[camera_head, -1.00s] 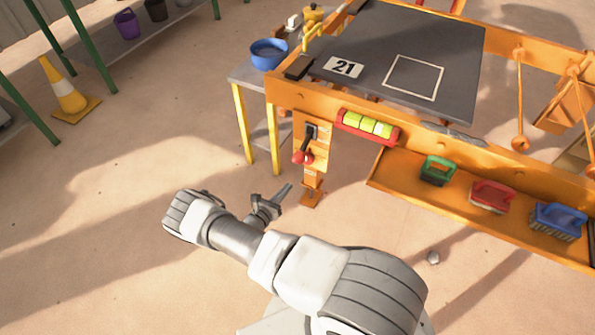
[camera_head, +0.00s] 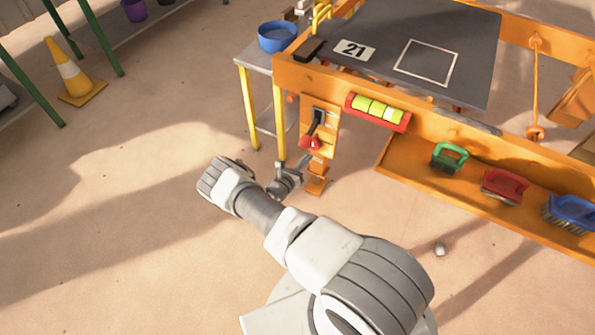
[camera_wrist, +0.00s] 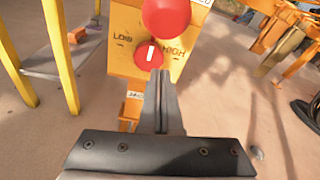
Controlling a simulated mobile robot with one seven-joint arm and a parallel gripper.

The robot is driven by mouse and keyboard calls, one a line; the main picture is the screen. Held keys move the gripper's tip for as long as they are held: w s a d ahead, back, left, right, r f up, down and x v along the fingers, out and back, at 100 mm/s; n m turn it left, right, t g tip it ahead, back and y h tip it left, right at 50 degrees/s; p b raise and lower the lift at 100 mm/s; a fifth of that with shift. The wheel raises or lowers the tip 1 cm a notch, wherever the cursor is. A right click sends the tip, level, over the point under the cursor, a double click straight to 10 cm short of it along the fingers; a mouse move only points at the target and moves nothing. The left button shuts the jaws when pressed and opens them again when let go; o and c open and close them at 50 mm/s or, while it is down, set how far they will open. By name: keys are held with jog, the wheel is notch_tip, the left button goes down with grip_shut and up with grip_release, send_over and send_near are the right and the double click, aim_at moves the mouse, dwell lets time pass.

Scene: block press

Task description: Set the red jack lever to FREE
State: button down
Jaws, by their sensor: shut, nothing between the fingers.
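The red jack lever (camera_head: 315,123) has a dark arm and hangs down the orange plate (camera_head: 329,132) on the bench leg. Its red ball end (camera_wrist: 167,16) is large at the top of the wrist view, cut off by the frame. Below it is a red dial (camera_wrist: 148,54) with a white mark, between the words LOW and HIGH. My gripper (camera_wrist: 160,76) is shut and empty. Its fingertips are just below the dial in the wrist view; I cannot tell whether they touch it. In the head view my gripper (camera_head: 303,163) is just below the red knobs. No FREE marking is readable.
A yellow table leg (camera_wrist: 61,55) stands left of the plate. A red-framed level (camera_head: 378,111) is to the right on the bench beam. The orange tray (camera_head: 405,161) with brushes lies further right. The floor left of my arm is clear.

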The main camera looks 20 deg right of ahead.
aim_at(311, 132)
jog(key=shift+w+a+r, duration=0.1)
jog(key=shift+a+r, duration=0.05)
jog(key=shift+r, duration=0.8)
jog(key=shift+w+a+r, duration=0.1)
jog(key=shift+a+r, duration=0.05)
jog(key=shift+r, duration=0.8)
jog(key=shift+r+p, duration=0.1)
jog(key=shift+p, duration=0.2)
